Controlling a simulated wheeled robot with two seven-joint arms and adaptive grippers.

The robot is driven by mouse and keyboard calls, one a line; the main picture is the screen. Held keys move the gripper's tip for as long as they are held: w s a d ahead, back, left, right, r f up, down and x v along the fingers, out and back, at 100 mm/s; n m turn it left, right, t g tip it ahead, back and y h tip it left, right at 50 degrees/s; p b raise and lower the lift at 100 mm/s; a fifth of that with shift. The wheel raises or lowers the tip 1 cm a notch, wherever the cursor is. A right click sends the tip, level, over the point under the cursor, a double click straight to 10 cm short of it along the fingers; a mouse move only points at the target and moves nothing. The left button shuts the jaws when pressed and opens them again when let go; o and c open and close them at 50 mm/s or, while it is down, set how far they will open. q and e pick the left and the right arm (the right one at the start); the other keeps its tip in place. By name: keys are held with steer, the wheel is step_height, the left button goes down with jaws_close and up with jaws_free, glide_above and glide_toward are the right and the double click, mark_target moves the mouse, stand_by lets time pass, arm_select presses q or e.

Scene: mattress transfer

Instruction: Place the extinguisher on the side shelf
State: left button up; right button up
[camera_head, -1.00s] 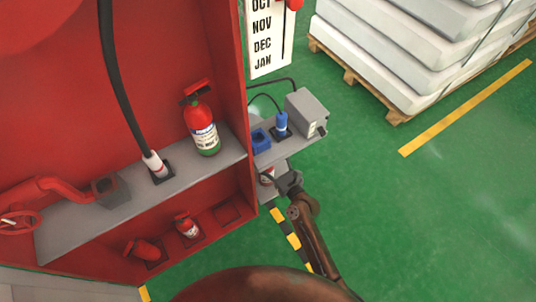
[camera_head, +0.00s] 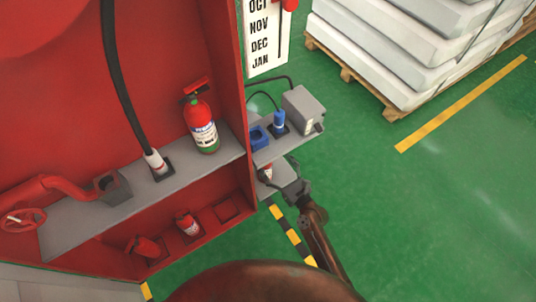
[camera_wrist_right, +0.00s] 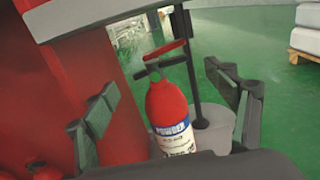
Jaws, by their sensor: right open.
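A small red extinguisher with a white label stands upright at the lower side shelf (camera_head: 283,171), outside the red cabinet's right wall. In the head view it (camera_head: 267,172) is mostly hidden by the upper side shelf and the cabinet wall. My right gripper (camera_head: 283,189) is beside it. In the right wrist view the extinguisher (camera_wrist_right: 170,115) stands between the spread fingers of the right gripper (camera_wrist_right: 160,88), with visible gaps on both sides; its base is hidden. The right gripper is open. My left gripper is not in view.
A larger extinguisher (camera_head: 203,125) stands on the cabinet shelf (camera_head: 205,165), beside a hose nozzle (camera_head: 155,162). Two small extinguishers (camera_head: 187,224) (camera_head: 145,247) are in the compartment below. A grey box (camera_head: 302,109) sits on the upper side shelf.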

steer(key=v, duration=0.5)
steer(key=shift+s+d, duration=0.2)
steer(key=shift+s, duration=0.2)
